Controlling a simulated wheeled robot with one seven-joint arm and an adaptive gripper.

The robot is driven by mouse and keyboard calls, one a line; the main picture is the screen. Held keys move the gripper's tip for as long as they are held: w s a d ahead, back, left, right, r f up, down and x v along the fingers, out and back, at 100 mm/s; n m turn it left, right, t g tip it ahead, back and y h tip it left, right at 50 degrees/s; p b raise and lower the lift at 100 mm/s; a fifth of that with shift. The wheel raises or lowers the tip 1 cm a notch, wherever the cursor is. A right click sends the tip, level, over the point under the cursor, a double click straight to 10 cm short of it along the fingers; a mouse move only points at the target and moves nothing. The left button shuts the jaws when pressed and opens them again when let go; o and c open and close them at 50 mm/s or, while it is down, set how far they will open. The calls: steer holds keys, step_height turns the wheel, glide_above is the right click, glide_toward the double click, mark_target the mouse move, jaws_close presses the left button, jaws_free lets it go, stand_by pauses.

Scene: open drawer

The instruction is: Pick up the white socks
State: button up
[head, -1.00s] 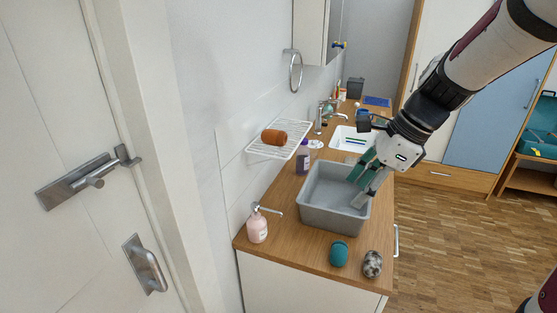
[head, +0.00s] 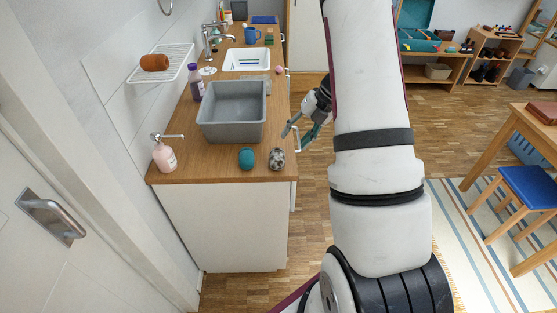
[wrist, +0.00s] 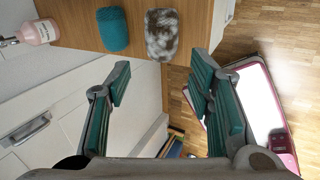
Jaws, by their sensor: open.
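A rolled bundle mottled in white and dark grey (head: 277,158) lies on the counter's near right corner; it is the only whitish bundle I see, and I take it for the white socks. In the wrist view the bundle (wrist: 161,34) lies ahead of the fingertips, roughly between them. My gripper (head: 297,132) is just off the counter's right edge, beside the bundle and apart from it. Its green-padded fingers (wrist: 160,82) are spread, with nothing between them. My arm hides part of the floor.
A teal bundle (head: 246,158) sits close left of the mottled one. A grey basin (head: 232,137) stands behind them on the wooden counter (head: 200,168). A pink soap bottle (head: 164,155) is at the left. A drawer handle (head: 297,138) is near my gripper.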

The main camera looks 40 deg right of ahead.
mark_target(282, 156)
steer(key=p+x, duration=0.1)
steer(key=x, duration=0.9)
steer(key=shift+d+p, duration=0.1)
steer(key=shift+p, duration=0.3)
steer(key=c, duration=0.9)
